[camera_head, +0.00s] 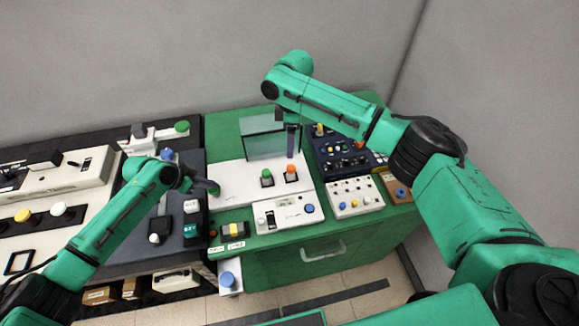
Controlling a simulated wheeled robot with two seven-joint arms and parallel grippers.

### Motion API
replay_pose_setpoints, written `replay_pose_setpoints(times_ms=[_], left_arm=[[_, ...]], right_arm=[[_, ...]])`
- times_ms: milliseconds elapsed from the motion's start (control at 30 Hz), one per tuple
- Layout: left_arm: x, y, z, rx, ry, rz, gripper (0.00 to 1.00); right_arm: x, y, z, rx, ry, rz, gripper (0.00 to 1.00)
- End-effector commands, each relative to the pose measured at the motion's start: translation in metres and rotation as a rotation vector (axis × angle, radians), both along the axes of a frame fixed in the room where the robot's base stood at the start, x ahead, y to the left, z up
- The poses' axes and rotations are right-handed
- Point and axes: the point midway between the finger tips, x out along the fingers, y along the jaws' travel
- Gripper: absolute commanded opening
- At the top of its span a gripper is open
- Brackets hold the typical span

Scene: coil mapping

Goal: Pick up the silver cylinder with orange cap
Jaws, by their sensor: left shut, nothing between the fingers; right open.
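The orange-capped cylinder (291,175) stands upright on the white board at the middle of the head view. My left gripper (208,187) is shut and empty, left of the white board and well away from the cylinder.
A clear upright panel (262,143) stands behind the capped pieces. A white box with a display and blue knob (290,211) sits in front. Dark and white control panels (345,155) lie to the right. Switches and buttons crowd the left bench (60,210).

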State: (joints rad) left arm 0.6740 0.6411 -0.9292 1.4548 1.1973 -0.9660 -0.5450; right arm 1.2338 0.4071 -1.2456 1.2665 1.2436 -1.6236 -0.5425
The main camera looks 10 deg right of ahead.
Motion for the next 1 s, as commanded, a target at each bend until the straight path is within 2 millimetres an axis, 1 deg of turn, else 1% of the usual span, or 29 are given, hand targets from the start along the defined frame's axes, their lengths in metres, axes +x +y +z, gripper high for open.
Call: replay_pose_setpoints(times_ms=[67,167,300,400,467,700,800,967,1000], left_arm=[[0.0,0.001,-0.001,0.001,0.0,0.001,0.0],[0.0,0.001,-0.001,0.002,-0.001,0.001,0.0],[0.0,0.001,-0.001,0.001,0.0,0.001,0.0],[0.0,0.001,-0.001,0.001,0.0,0.001,0.0],[0.0,0.001,-0.001,0.001,0.0,0.0,0.0],[0.0,0.001,-0.001,0.002,0.001,0.0,0.0],[0.0,0.001,-0.001,0.002,0.001,0.0,0.0],[0.0,0.001,-0.001,0.002,0.0,0.001,0.0],[0.0,0.001,-0.001,0.002,0.0,0.001,0.0]], right_arm=[[0.004,0.0,-0.01,-0.027,0.002,-0.024,0.71],[0.005,-0.001,-0.026,-0.039,0.004,-0.032,0.71],[0.005,-0.002,-0.058,-0.038,0.004,-0.031,0.71],[0.005,-0.002,-0.074,-0.038,0.003,-0.031,0.71],[0.005,-0.002,-0.082,-0.038,0.003,-0.03,0.71],[0.005,-0.004,-0.124,-0.037,0.003,-0.031,0.71],[0.005,-0.004,-0.131,-0.036,0.001,-0.03,0.71],[0.005,-0.004,-0.131,-0.035,0.001,-0.03,0.71],[0.005,-0.004,-0.131,-0.035,0.001,-0.03,0.56]])
